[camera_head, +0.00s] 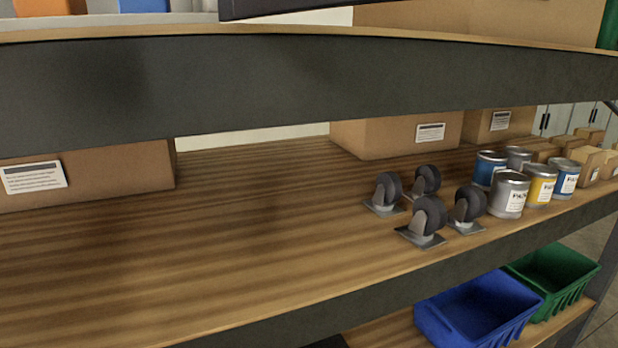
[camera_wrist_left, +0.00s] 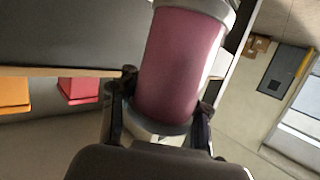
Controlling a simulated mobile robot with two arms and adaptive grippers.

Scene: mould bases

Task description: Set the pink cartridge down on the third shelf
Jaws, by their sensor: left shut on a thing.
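The pink cartridge (camera_wrist_left: 180,65) fills the middle of the left wrist view, a cylinder with a grey band at its upper end and a pale lower end. My left gripper (camera_wrist_left: 166,108) is shut on it, with one dark finger on each side near its lower end. Neither gripper nor the cartridge shows in the head view. A wooden shelf (camera_head: 250,260) crosses the head view, with a wide bare stretch at its left and middle. I cannot tell from the picture which shelf number it is.
Casters (camera_head: 427,220), paint cans (camera_head: 510,195) and cardboard boxes (camera_head: 85,180) stand on the shelf. A dark beam (camera_head: 300,85) of the shelf above hangs over it. A blue bin (camera_head: 480,310) and a green bin (camera_head: 555,275) sit lower right.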

